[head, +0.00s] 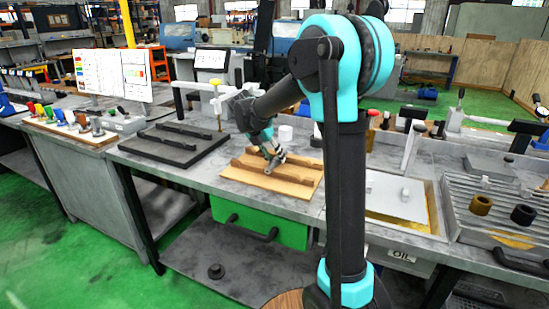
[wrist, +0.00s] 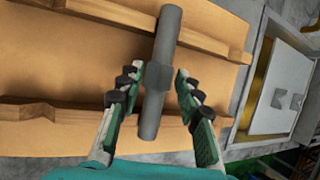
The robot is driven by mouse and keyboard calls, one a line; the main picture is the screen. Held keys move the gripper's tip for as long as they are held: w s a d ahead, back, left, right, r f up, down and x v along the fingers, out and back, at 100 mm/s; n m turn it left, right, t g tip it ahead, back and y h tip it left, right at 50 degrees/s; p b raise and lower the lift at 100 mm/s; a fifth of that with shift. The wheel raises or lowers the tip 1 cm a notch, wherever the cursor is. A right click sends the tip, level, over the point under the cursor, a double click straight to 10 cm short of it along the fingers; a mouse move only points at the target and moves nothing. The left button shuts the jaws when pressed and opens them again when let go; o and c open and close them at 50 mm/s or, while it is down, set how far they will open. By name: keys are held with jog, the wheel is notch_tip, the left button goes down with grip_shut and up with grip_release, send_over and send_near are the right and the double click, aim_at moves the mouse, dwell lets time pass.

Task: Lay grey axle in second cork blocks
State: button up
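The grey axle (wrist: 168,35), a rod with a thicker collar in its middle, lies lengthwise in the wrist view. It spans the two brown cork blocks (wrist: 60,112), which are long rails on a light brown board (wrist: 80,60). My gripper (wrist: 158,78) is open, with one finger on each side of the axle near the collar and gaps on both sides. In the head view my gripper (head: 270,158) is low over the cork blocks (head: 250,163), and the axle is mostly hidden there. I cannot tell how deep the axle sits in the blocks.
A black board with dark rails (head: 172,145) lies to the left on the grey bench. A tray with a white lid (head: 398,195) stands to the right, also seen in the wrist view (wrist: 275,100). A ridged tray with rings (head: 481,205) is farther right.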

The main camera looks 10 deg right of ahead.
jog(key=shift+o, duration=1.3)
jog(key=v, duration=1.2)
jog(key=shift+a, duration=0.1)
